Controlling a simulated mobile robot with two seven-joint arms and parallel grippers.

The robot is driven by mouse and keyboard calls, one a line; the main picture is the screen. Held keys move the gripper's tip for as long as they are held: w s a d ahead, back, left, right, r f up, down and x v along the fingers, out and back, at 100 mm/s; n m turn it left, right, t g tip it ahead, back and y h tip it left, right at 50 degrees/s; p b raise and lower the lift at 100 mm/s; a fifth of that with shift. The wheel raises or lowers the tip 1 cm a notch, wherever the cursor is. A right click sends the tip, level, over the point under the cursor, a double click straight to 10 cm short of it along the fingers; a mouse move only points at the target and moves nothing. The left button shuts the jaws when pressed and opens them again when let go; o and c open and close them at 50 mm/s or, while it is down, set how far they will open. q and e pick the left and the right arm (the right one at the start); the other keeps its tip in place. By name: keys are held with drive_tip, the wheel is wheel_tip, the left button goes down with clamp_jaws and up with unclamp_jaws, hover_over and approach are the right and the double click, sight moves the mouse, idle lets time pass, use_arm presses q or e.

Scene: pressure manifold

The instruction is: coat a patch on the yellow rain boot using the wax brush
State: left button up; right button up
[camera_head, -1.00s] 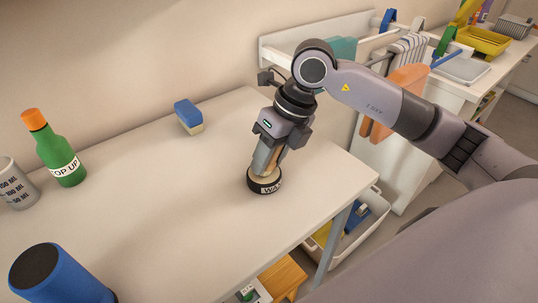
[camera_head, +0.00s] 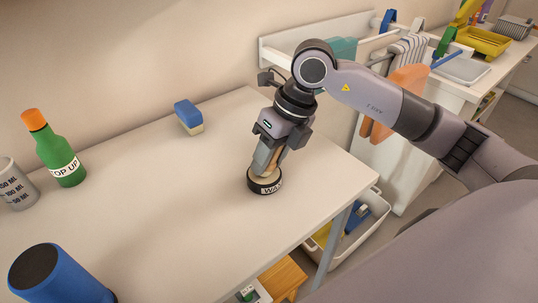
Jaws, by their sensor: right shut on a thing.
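The wax brush (camera_head: 265,185) has a round black base with a partly hidden label that seems to read "WAX", and a tan upper part. It stands near the right end of the table, its base appearing to rest on the top. My right gripper (camera_head: 265,166) reaches down from above and is shut on its tan upper part, which the fingers partly hide. I cannot make out a yellow rain boot in this view. My left gripper is not in view.
A white bin (camera_head: 350,235) stands below the right edge. The table's middle is clear.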

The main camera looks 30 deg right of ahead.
drive_tip(key=shift+r+p, duration=2.4)
drive_tip(key=shift+r, duration=1.15)
drive_tip(key=shift+f, duration=0.1)
